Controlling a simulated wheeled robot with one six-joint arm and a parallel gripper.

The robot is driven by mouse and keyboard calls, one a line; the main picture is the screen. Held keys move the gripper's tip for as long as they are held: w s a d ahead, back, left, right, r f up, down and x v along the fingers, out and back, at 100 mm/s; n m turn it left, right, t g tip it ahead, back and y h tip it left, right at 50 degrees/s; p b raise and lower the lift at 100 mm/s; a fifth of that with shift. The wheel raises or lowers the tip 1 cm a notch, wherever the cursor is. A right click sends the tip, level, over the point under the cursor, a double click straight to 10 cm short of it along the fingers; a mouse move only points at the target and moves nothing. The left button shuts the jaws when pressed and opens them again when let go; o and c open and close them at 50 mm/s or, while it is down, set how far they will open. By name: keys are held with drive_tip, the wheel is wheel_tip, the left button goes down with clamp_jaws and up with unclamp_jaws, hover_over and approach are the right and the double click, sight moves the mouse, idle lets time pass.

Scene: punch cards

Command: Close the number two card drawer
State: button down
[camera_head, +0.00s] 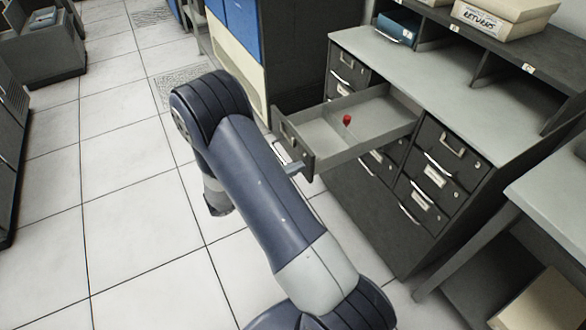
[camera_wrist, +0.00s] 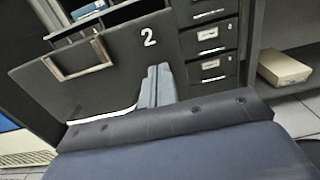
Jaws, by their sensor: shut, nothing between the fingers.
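The number two card drawer (camera_head: 362,150) is pulled far out of the grey cabinet in the head view. Its dark front panel (camera_wrist: 115,75) fills the middle of the wrist view, with a white "2", an empty-looking metal label frame and a pale handle strip low down. My gripper (camera_head: 297,168) is shut and empty, just outside the drawer front. In the wrist view its fingers (camera_wrist: 158,85) point at the panel below the "2", touching or very close; I cannot tell which. A small red object (camera_head: 347,119) is inside the drawer.
The cabinet (camera_head: 370,210) has several other drawers, which look shut. Its top holds a shelf unit with a blue box (camera_head: 398,28) and a "RETURNS" box (camera_head: 507,15). A table (camera_head: 555,195) stands at the right. The tiled floor (camera_head: 130,215) at the left is clear.

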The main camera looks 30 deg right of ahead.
drive_tip(key=b, duration=0.7)
approach(367, 138)
drive_tip(key=s+d+r, duration=0.1)
drive_tip(key=d, duration=0.5)
drive_tip(key=d+r, duration=0.1)
drive_tip(key=d, duration=0.6)
drive_tip(key=s+d+r, duration=0.1)
drive_tip(key=d+r, duration=0.1)
drive_tip(key=d, duration=0.5)
drive_tip(key=shift+s+d, duration=0.15)
drive_tip(key=shift+s, duration=0.15)
drive_tip(key=shift+d, duration=0.25)
drive_tip(key=shift+d+r, duration=0.1)
drive_tip(key=shift+r, duration=0.2)
drive_tip(key=shift+w, duration=0.1)
drive_tip(key=shift+a, duration=0.25)
drive_tip(key=a, duration=0.9)
drive_tip(key=a+b, duration=0.1)
drive_tip(key=a, duration=0.4)
drive_tip(key=shift+s, duration=0.3)
drive_tip(key=shift+d, duration=0.1)
